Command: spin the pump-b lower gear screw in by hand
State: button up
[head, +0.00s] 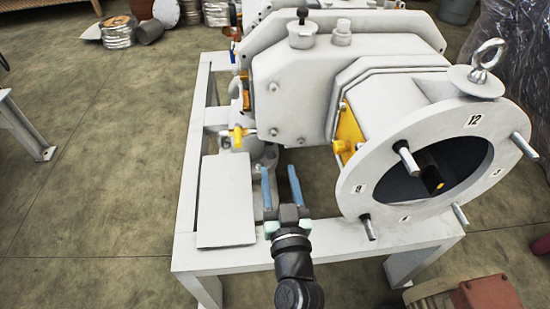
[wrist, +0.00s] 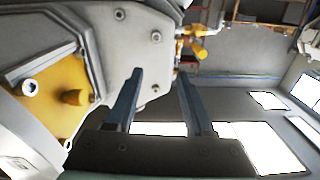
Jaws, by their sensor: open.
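The grey pump (head: 300,90) stands on a light metal frame, and its housing bears several screw heads. One low screw head (head: 301,140) shows near the housing's bottom edge; I cannot tell which screw is the pump-b lower gear screw. My gripper (head: 280,168) is open with nothing between its two blue fingers, in front of and below the housing, apart from it in the head view. In the wrist view the open fingers (wrist: 160,72) stand before the grey housing (wrist: 115,45), and a screw head (wrist: 155,87) shows between them.
A yellow-handled valve (head: 237,134) sticks out left of the housing. The big round flange (head: 350,190) with protruding studs stands close on the right. A flat plate (head: 227,205) lies on the frame (head: 190,255) to the left. The floor at the left is mostly clear.

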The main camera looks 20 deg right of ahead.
aim_at(274, 135)
jog(key=x, duration=0.4)
jog(key=f+b+x, duration=0.1)
jog(key=x, duration=0.3)
jog(key=f+x, duration=0.1)
jog(key=x, duration=0.3)
jog(key=shift+w+d+f+b, duration=0.1)
jog(key=shift+d+f+b, duration=0.1)
jog(key=shift+d+b, duration=0.2)
grip_shut()
